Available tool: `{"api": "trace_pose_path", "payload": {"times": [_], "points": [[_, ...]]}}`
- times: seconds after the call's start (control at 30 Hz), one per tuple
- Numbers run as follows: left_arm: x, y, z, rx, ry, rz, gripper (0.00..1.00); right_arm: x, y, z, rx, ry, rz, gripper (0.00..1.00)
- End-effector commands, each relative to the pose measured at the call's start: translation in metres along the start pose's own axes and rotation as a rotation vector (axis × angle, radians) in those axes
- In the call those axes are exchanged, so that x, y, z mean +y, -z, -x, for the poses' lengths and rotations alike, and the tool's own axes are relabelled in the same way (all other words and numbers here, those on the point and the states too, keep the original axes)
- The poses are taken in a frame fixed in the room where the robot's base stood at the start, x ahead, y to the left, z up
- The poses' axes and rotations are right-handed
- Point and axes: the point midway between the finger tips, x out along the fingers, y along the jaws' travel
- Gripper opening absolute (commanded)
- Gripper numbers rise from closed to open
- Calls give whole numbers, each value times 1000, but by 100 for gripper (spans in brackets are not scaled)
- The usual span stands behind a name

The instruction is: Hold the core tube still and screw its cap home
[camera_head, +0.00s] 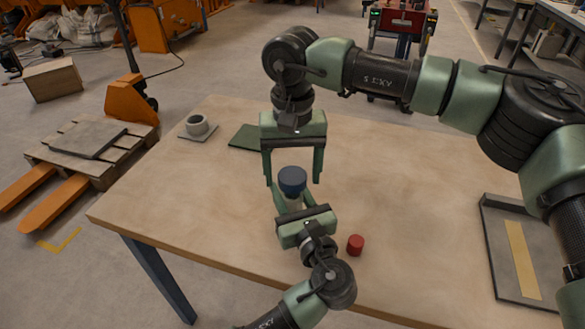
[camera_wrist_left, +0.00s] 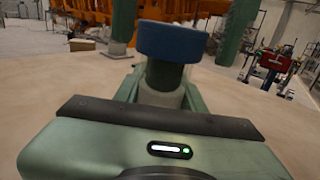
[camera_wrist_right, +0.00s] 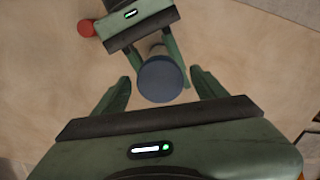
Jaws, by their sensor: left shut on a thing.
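The core tube (camera_head: 292,199) stands upright above the table, pale below and darker near the top in the left wrist view (camera_wrist_left: 163,76). Its blue cap (camera_head: 292,180) sits on the top end; it also shows in the right wrist view (camera_wrist_right: 160,79). I cannot tell how far the cap is threaded. My left gripper (camera_head: 291,207) is shut on the tube below the cap, and its fingers hide part of it. My right gripper (camera_head: 293,181) points down, open, with one finger on each side of the cap and gaps between.
A small red cylinder (camera_head: 355,245) stands right of my left gripper. A grey tray with a yellow strip (camera_head: 487,240) lies at the right. A grey cup (camera_head: 197,124) on a plate and a green mat (camera_head: 246,138) are at the back left. The table's left side is clear.

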Motion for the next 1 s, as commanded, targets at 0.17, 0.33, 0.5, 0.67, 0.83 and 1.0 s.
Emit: {"api": "trace_pose_path", "payload": {"times": [0.17, 0.33, 0.5, 0.67, 0.83, 1.0], "points": [[0, 0, 0, 0, 0, 0, 0, 0, 0, 0, 0, 0, 0, 25], [0, 0, 0, 0, 0, 0, 0, 0, 0, 0, 0, 0, -2, 5], [0, 0, 0, 0, -1, 0, 0, 0, 0, 0, 0, -1, -140, 5], [0, 0, 0, 0, -1, 0, 0, 0, 0, 0, -1, -2, -462, 5], [0, 0, 0, 0, -1, 0, 0, 0, 0, 0, -1, -1, -827, 5], [0, 0, 0, 0, -1, 0, 0, 0, 0, 0, 0, -1, -1191, 5]]}}
